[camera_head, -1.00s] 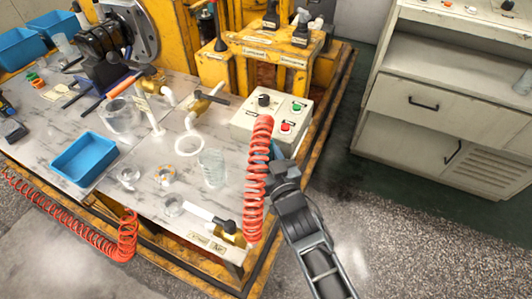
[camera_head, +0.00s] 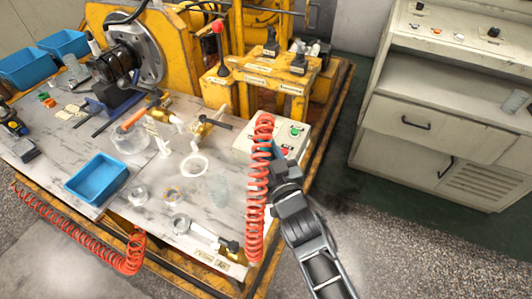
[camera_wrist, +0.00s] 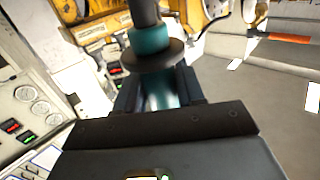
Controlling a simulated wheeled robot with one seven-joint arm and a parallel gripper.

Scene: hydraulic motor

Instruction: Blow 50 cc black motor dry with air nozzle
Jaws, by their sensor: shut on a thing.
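My gripper (camera_head: 274,160) is shut on a teal and dark nozzle-like tool, the air nozzle, over the right side of the workbench. The held air nozzle (camera_wrist: 150,45) is large in the wrist view, its teal body between my fingers and a dark round collar above. A red coiled hose (camera_head: 257,200) hangs beside my gripper. A black motor-like part (camera_head: 112,66) sits at the back left of the bench, by a round grey metal flange (camera_head: 147,50). My gripper is well apart from it, to its right. I cannot read its size.
A control box (camera_head: 290,136) with buttons stands just behind my gripper. A blue tray (camera_head: 97,180), clear cups and a white ring (camera_head: 194,166) lie on the bench. Another red coiled hose (camera_head: 85,243) hangs along the front edge. A cabinet (camera_head: 440,120) stands right; floor between is clear.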

